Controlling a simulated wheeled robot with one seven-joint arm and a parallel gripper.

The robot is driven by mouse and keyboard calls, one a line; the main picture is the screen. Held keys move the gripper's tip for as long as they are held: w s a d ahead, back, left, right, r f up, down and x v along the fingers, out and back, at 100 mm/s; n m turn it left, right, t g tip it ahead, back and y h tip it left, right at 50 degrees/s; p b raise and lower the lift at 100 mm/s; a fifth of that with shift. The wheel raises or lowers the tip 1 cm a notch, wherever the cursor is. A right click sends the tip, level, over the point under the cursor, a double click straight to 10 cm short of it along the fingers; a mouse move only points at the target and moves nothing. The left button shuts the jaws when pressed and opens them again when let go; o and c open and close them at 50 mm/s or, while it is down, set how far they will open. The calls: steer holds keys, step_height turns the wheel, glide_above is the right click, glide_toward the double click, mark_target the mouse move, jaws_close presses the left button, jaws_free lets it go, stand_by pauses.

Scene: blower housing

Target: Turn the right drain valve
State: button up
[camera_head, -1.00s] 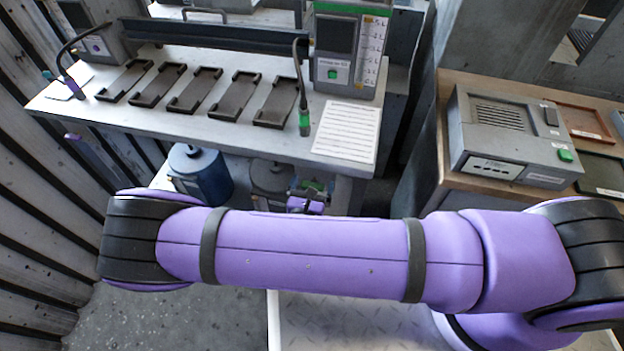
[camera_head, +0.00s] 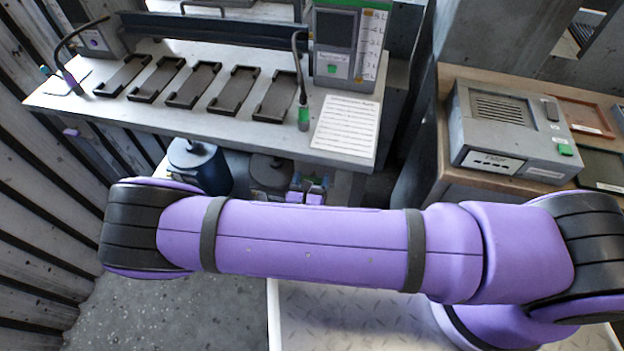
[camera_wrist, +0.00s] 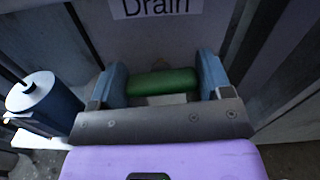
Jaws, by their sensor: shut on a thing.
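The green valve handle (camera_wrist: 163,82) shows in the wrist view, below a panel (camera_wrist: 160,40) marked "Drain". My gripper (camera_wrist: 161,78) is shut on it, with one blue finger at each end of the handle. The handle lies about level across the picture. In the head view my gripper (camera_head: 308,189) shows small, just above my forearm and below the bench top. My forearm hides part of it, and the handle does not show clearly there. The other drain valve cannot be made out.
A blue canister (camera_head: 199,168) and a dark canister (camera_head: 270,176) stand under the bench (camera_head: 225,128), left of my gripper. The blue canister also shows at left in the wrist view (camera_wrist: 42,100). A wooden side table (camera_head: 447,150) stands at right.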

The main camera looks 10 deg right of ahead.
steer(key=n, duration=0.7)
steer(key=shift+a, duration=0.15)
steer(key=n, duration=0.3)
steer(key=shift+f+n, duration=0.15)
steer(key=shift+n, duration=0.15)
steer(key=shift+a+n, duration=0.1)
steer(key=shift+n, duration=1.7)
steer(key=shift+f, duration=0.1)
steer(key=o, duration=0.9)
steer(key=shift+s, duration=0.1)
